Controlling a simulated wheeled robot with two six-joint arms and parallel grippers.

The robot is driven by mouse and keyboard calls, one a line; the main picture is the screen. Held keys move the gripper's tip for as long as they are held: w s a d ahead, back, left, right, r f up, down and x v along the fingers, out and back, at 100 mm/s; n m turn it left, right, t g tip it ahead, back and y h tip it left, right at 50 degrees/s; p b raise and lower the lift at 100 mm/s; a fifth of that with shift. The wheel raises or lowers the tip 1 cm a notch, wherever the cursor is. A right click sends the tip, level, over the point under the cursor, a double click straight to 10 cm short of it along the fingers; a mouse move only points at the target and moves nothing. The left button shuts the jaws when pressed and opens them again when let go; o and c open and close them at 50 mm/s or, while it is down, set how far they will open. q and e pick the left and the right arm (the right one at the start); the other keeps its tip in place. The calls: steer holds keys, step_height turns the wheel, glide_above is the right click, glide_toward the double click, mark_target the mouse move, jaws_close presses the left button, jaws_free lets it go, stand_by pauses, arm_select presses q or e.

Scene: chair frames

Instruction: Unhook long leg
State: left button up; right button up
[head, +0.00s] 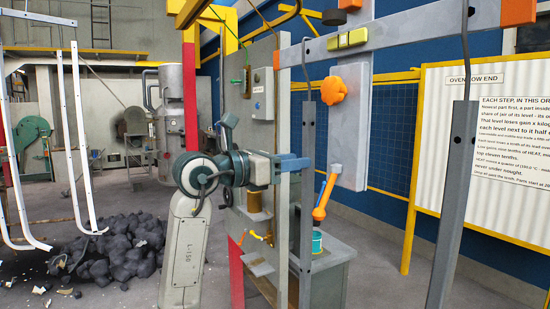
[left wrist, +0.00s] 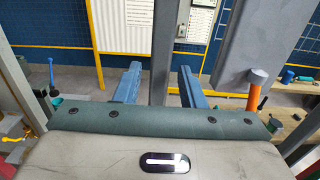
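A grey straight leg (head: 307,225) hangs upright from a thin wire hook (head: 305,70) on a grey overhead rail (head: 405,30). My left gripper (head: 296,163) is at its upper half, with the blue fingers reaching the leg. In the left wrist view the leg (left wrist: 161,45) stands between the two open fingers of my left gripper (left wrist: 159,87), with a gap on each side. A second grey leg (head: 453,200) hangs nearer, from another hook at the right. The lower ends of both legs are hidden or unclear. My right gripper is not in view.
White bent frames (head: 80,140) hang at the left above a heap of dark lumps (head: 125,245). A grey panel with an orange knob (head: 333,90) and an orange-handled tool (head: 324,197) are behind the leg. A sign board (head: 490,150) stands at the right.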

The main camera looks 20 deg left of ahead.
arm_select(q)
steer(key=x, duration=0.2)
steer(key=shift+w+d+r+p, duration=0.1)
steer(key=shift+w+d+p, duration=0.15)
steer(key=shift+d+p, duration=0.05)
steer(key=c, duration=0.7)
steer(key=shift+s+a, duration=0.1)
steer(key=shift+a, duration=0.05)
jaws_close()
steer(key=shift+r, duration=0.1)
steer(key=shift+r+p, duration=0.75)
steer(key=shift+r, duration=0.25)
steer(key=shift+a, duration=0.1)
